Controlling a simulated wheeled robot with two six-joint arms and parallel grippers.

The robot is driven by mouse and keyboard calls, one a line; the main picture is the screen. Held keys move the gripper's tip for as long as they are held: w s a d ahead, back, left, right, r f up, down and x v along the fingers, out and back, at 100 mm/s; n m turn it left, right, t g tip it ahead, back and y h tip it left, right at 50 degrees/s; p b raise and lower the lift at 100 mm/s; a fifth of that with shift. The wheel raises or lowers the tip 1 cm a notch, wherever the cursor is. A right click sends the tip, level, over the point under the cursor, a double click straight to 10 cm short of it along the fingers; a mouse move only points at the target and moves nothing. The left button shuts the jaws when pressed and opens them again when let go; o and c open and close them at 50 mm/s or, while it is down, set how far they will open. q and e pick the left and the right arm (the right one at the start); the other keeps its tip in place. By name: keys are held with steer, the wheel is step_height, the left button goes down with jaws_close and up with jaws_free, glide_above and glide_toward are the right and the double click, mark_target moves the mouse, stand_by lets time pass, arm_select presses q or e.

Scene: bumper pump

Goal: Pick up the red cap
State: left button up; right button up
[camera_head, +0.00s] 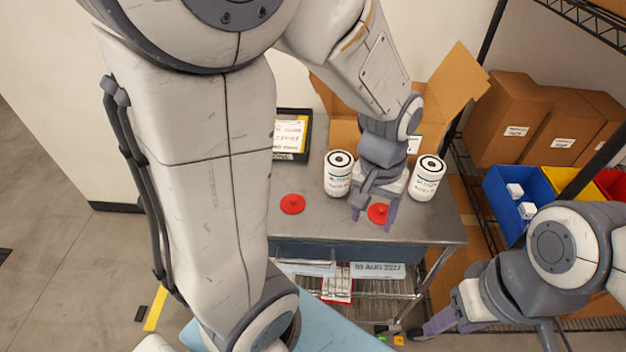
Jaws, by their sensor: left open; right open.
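Two red caps lie on the grey metal table (320,232). One red cap (292,204) lies left of the near white canister. The other red cap (378,214) lies between the fingertips of my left gripper (375,212), partly hidden by it. The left gripper points down and is open, with one finger on each side of this cap; I cannot tell whether they touch it. My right gripper (437,325) is open and empty at the lower right, off the table; its fingers are partly hidden.
White canisters stand left (338,174) and right (427,178) of my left gripper. Blue (500,205) and yellow bins stand on a shelf at right. A cart rack with a date card (377,270) is below.

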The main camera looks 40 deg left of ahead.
arm_select(q)
steer(key=w+a+n+p, duration=0.2)
steer(key=w+a+n, duration=0.3)
steer(key=a, duration=0.6)
steer(key=n+p, duration=0.3)
steer(key=n, duration=0.4)
glide_above(292, 198)
steer(key=shift+y, duration=0.3)
step_height(292, 198, down, 7)
steer(key=shift+s+d+f, duration=0.1)
steer(key=shift+s, duration=0.05)
step_height(292, 198, down, 5)
steer(key=shift+r+p, duration=0.1)
steer(key=shift+p, duration=0.7)
steer(key=shift+w+f, duration=0.2)
steer(key=shift+f, duration=0.4)
jaws_close()
arm_select(e)
step_height(292, 198, up, 8)
